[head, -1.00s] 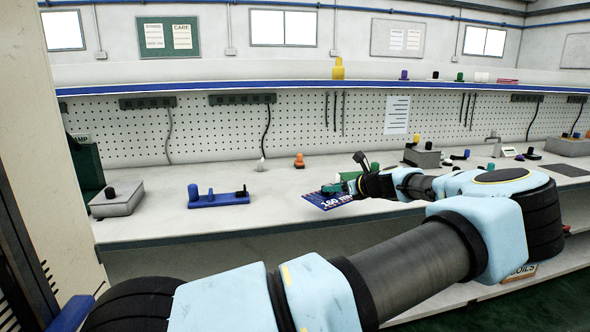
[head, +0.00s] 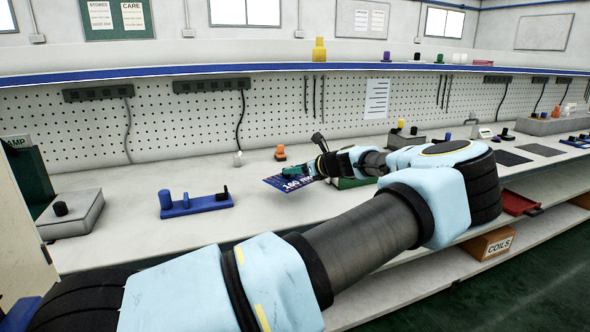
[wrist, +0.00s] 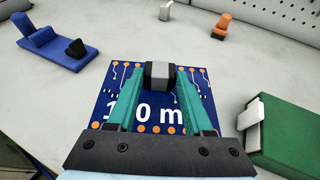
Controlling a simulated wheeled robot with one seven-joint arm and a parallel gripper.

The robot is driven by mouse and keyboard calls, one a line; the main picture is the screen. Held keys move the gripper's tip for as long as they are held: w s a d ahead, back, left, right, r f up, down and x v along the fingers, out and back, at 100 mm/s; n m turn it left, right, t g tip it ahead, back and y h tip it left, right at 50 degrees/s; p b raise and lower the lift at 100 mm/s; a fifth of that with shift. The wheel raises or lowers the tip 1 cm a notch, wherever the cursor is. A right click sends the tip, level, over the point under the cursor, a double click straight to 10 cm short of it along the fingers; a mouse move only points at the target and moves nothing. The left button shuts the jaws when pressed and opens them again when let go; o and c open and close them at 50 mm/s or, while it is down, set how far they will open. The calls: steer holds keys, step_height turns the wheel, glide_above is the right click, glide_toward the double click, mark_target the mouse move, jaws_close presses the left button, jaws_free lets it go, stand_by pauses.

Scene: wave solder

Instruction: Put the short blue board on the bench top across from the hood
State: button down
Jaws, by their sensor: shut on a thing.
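A short blue board (head: 283,184) with orange pads and white lettering is held by my gripper (head: 297,172) over the white bench top (head: 130,215). In the wrist view the board (wrist: 109,104) lies between and under the green fingers of my gripper (wrist: 158,85), which are shut on a grey and black part on it. The fingers hide part of the lettering. The board looks roughly level, and the gap below it is hard to tell. The hood is not clearly identifiable in these views.
A blue fixture (head: 195,207) stands left of the board, with a grey box (head: 70,215) farther left. An orange part (head: 280,153) and a small white part (head: 239,158) stand behind. A green block (wrist: 290,135) is close on the right. Bare bench lies between fixture and board.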

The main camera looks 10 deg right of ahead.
steer(key=shift+s+r+p, duration=0.1)
steer(key=shift+r+p, duration=0.2)
steer(key=shift+p, duration=0.05)
steer(key=b, duration=0.2)
glide_above(297, 199)
steer(key=shift+a+f, duration=0.1)
steer(key=shift+f, duration=3.1)
steer(key=shift+f+b, duration=0.4)
steer(key=shift+f, duration=0.05)
steer(key=shift+c, duration=1.1)
jaws_free()
steer(key=b+v, duration=0.1)
steer(key=v, duration=1)
steer(key=shift+f+b, duration=0.15)
steer(key=shift+b, duration=0.25)
